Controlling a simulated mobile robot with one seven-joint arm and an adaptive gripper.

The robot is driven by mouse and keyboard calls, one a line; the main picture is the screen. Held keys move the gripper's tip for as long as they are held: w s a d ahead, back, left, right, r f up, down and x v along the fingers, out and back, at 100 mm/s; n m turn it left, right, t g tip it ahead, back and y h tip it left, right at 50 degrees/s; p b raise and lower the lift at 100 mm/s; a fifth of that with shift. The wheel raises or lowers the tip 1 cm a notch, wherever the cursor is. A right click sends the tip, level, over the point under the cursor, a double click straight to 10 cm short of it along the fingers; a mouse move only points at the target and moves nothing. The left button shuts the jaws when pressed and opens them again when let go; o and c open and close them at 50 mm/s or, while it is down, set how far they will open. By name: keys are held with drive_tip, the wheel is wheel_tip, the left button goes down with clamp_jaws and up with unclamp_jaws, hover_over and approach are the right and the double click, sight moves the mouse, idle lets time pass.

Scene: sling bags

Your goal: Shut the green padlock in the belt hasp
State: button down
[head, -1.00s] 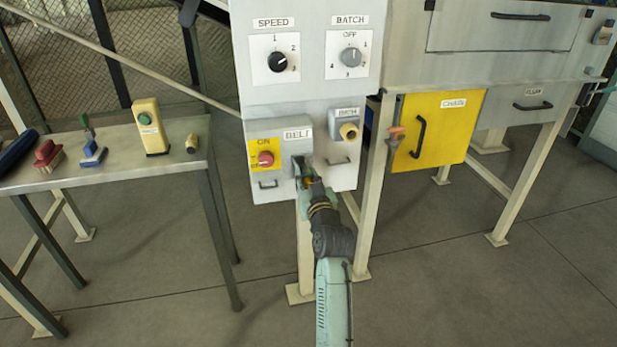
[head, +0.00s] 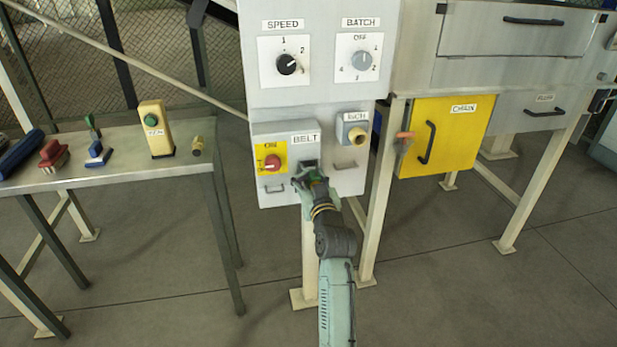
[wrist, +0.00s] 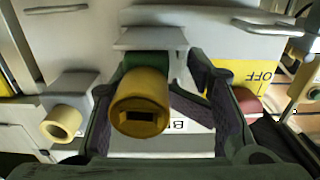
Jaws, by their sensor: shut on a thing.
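The green padlock shows in the wrist view as a green body (wrist: 148,62) with a round yellow end (wrist: 141,104) that has a dark slot and faces the camera. My gripper (wrist: 160,108) has its dark-padded fingers on both sides of it and is shut on it. The padlock is right against the pale grey belt hasp area (wrist: 152,38). Its shackle is hidden, so I cannot tell if it is through the hasp or closed. In the head view my gripper (head: 309,181) is at the BELT box (head: 270,133), below its label, and mostly covers the padlock.
A red rotary switch (head: 271,163) on a yellow plate is just left of my gripper. A yellow-ended inch fitting (head: 356,136) is to the right. A yellow chain door (head: 446,140) is farther right. A side table (head: 110,178) at left holds several small tools.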

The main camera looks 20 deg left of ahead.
drive_tip(key=c, duration=1.2)
unclamp_jaws()
drive_tip(key=shift+w+d+f, duration=0.2)
drive_tip(key=shift+w+d, duration=0.1)
drive_tip(key=shift+d, duration=0.4)
drive_tip(key=o, duration=0.6)
drive_tip(key=shift+s+a, duration=0.15)
drive_tip(key=shift+a, duration=0.2)
drive_tip(key=o, duration=0.6)
drive_tip(key=shift+s, duration=0.1)
drive_tip(key=v, duration=0.7)
